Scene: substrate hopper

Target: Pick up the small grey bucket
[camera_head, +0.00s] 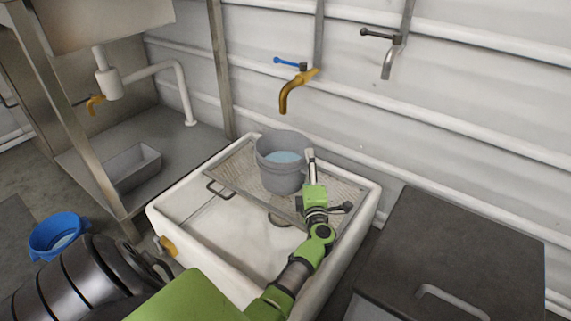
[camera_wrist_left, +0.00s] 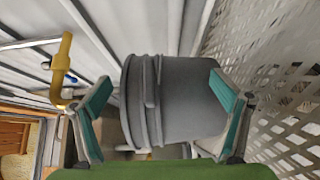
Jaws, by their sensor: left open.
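The small grey bucket (camera_head: 278,176) stands upright on a metal mesh rack (camera_head: 345,192) over a white sink (camera_head: 185,235). Pale blue water shows inside it. My left gripper (camera_head: 310,158) is at the bucket's right side in the head view, with one pale finger seen upright near the rim. In the left wrist view the bucket (camera_wrist_left: 190,105) lies ahead of the open left gripper (camera_wrist_left: 160,93). One teal-padded finger overlaps the bucket's edge there, and the other is apart from it. I cannot tell whether either finger touches it. My right gripper is not in view.
A brass tap with a blue lever (camera_head: 288,92) hangs above the bucket, and a grey tap (camera_head: 388,62) is to its right. A dark cabinet (camera_head: 460,250) stands right of the sink. A blue bucket (camera_head: 58,236) is on the floor at left. A grey trough (camera_head: 132,168) sits behind it.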

